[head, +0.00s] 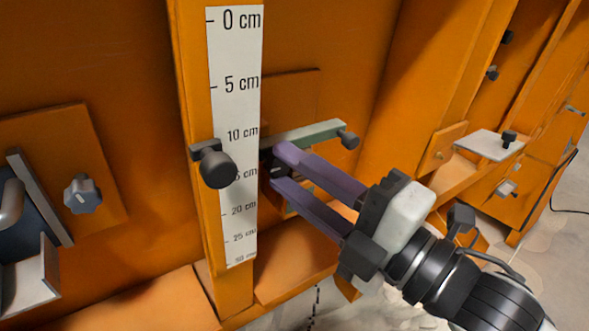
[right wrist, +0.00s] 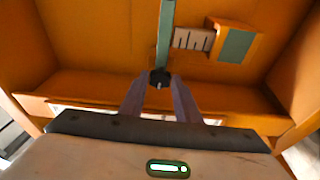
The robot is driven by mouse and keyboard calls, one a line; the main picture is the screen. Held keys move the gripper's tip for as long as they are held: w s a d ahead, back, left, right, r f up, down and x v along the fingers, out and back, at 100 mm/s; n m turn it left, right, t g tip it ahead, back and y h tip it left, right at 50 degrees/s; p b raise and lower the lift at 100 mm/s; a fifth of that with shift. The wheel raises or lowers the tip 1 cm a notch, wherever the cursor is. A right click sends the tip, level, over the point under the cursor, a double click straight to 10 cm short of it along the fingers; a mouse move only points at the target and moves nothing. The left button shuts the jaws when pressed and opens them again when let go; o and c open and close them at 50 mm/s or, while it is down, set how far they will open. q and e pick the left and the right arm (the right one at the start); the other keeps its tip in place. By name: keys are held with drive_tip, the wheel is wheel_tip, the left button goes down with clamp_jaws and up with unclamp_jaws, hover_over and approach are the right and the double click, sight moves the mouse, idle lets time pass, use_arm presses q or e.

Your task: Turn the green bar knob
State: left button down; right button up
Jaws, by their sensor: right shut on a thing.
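The green bar knob (head: 305,134) is a flat grey-green bar with a small dark knob at its right end, beside the ruler post in the head view. In the right wrist view the green bar (right wrist: 165,35) runs up and away from a dark round part between the fingertips. My right gripper (head: 274,166) has two purple fingers and reaches in from the lower right. In the right wrist view its fingertips (right wrist: 160,80) close on that dark part at the bar's near end. The fingers partly hide the grip in the head view. My left gripper is not in view.
A white centimetre scale (head: 235,110) stands on an orange post, with a black clamp knob (head: 219,169) close to the gripper. A grey knob (head: 83,194) is on a panel at left. A pale plate (head: 489,145) juts out at right.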

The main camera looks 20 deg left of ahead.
drive_tip(key=m, duration=0.5)
drive_tip(key=shift+f+t+y+p, duration=0.15)
drive_tip(key=shift+t+y+p, duration=0.15)
drive_tip(key=shift+t+p, duration=0.1)
drive_tip(key=m+t+p, duration=0.1)
drive_tip(key=m, duration=0.3)
drive_tip(key=shift+a, duration=0.1)
drive_tip(key=m+t+p, duration=0.1)
drive_tip(key=m, duration=0.2)
drive_tip(key=m+t+p, duration=0.1)
drive_tip(key=m, duration=0.2)
drive_tip(key=shift+s+f+m+p, duration=0.1)
drive_tip(key=shift+m+p, duration=0.2)
drive_tip(key=shift+p, duration=0.05)
drive_tip(key=shift+a+f+m+t+h+p, duration=0.1)
drive_tip(key=shift+m+t+h+p, duration=0.25)
drive_tip(key=shift+m, duration=0.5)
drive_tip(key=shift+m+t+h+p, duration=0.15)
drive_tip(key=shift+m+t+p, duration=0.2)
drive_tip(key=shift+m, duration=0.5)
drive_tip(key=shift+s, duration=0.1)
drive_tip(key=o, duration=1)
drive_tip(key=shift+b+v, duration=1.15)
drive_tip(key=shift+v, duration=4)
